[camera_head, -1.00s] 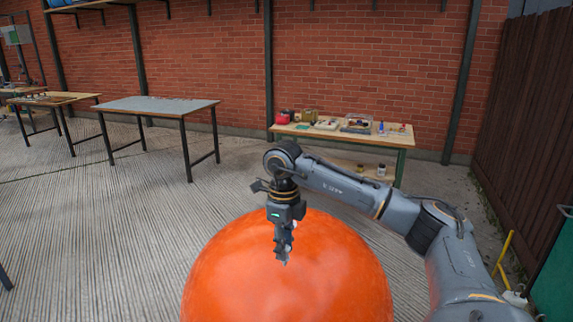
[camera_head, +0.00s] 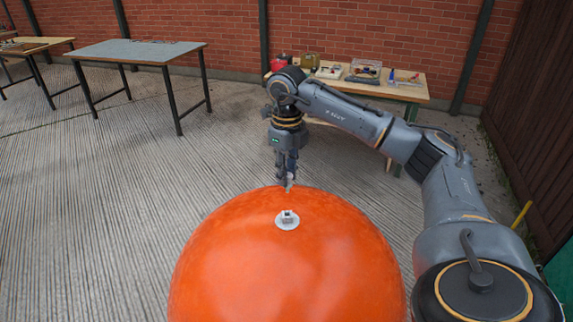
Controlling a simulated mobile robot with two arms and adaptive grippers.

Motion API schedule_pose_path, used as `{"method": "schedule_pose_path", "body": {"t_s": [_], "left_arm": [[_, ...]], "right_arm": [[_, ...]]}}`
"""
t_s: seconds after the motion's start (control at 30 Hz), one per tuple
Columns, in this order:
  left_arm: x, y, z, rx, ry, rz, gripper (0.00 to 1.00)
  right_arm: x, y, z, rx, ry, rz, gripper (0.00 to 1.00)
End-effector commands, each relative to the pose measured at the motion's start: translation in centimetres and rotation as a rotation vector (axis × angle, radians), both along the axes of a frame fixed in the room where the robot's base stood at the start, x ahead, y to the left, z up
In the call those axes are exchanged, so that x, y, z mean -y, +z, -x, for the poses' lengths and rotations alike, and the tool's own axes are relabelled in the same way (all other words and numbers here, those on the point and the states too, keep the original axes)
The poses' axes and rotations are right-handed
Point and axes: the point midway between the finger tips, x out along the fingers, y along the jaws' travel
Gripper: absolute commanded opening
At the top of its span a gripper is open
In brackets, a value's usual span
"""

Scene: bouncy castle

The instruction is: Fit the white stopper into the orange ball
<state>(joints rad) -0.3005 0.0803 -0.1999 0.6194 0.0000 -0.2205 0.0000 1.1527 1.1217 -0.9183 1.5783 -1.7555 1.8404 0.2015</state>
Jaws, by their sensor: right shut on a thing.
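The big orange ball (camera_head: 285,270) fills the lower middle of the head view. On its upper face is a round white fitting (camera_head: 288,220) with a small grey raised piece at its centre. My right gripper (camera_head: 289,182) points down just behind this fitting, near the ball's top edge. Its fingers are shut on a small pale thing, which looks like the white stopper (camera_head: 289,186); the fingers hide most of it. I cannot tell whether it touches the ball. My left gripper is not in view.
A wooden table (camera_head: 408,90) with a red can, a tray and small items stands behind my right arm. A grey-topped table (camera_head: 140,51) stands at the back left. A brick wall closes the back. The ribbed floor left of the ball is clear.

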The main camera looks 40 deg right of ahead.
Motion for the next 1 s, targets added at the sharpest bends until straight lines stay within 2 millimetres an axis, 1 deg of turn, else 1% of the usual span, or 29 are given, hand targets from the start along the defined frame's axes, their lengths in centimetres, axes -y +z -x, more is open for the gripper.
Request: {"method": "schedule_pose_path", "body": {"t_s": [0.17,0.63,0.8,1.0], "left_arm": [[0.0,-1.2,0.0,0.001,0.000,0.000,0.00],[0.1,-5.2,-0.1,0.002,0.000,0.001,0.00],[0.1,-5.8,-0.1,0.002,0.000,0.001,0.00],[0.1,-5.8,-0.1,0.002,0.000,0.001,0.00]], "right_arm": [[0.0,-1.3,0.0,-0.001,0.000,0.000,0.06],[0.0,-5.8,0.0,0.000,0.000,0.000,0.06],[0.0,-6.6,0.0,0.000,0.000,0.000,0.06],[0.0,-6.6,0.0,0.000,0.001,0.000,0.06]]}}
